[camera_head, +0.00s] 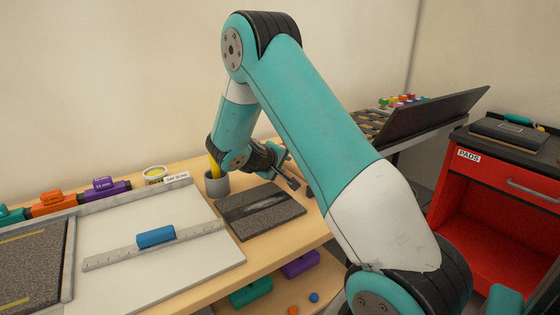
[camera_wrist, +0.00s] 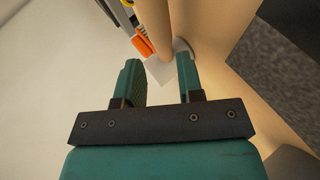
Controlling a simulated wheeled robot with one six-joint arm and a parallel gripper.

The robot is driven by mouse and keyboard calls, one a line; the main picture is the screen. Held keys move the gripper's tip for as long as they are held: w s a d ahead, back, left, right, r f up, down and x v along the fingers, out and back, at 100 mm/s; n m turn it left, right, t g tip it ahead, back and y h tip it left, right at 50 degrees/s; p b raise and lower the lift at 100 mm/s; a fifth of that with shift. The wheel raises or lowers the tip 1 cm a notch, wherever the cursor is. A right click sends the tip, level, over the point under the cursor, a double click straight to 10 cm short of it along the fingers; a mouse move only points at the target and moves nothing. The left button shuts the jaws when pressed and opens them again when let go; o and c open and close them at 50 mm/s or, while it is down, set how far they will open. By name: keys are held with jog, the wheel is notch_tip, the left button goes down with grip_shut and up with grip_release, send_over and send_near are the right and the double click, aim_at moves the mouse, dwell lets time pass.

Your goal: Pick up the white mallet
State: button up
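My gripper (camera_head: 287,170) is low over the back right of the workbench, beyond the dark rubber tile. In the wrist view my gripper (camera_wrist: 160,63) has its two teal fingers apart. A tan rod, like a wooden handle (camera_wrist: 154,25), runs down the picture to the gap between the fingertips, nearer the right finger. A pale flat patch (camera_wrist: 158,70) shows at its lower end; I cannot tell whether it is the white mallet's head. I cannot tell whether either finger touches the rod. In the head view no white mallet head can be made out; my arm covers part of that area.
A grey cup (camera_head: 216,186) with something yellow stands left of my gripper. The rubber tile (camera_head: 262,212) lies in front. A ruler with a blue grip (camera_head: 156,237) rests on the white board. An angled dark panel (camera_head: 436,119) and a red cabinet (camera_head: 488,180) stand right.

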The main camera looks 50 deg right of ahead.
aim_at(287, 164)
jog(key=x, duration=0.6)
jog(key=shift+w+d+f, duration=0.2)
jog(key=shift+w+d, duration=0.1)
grip_shut()
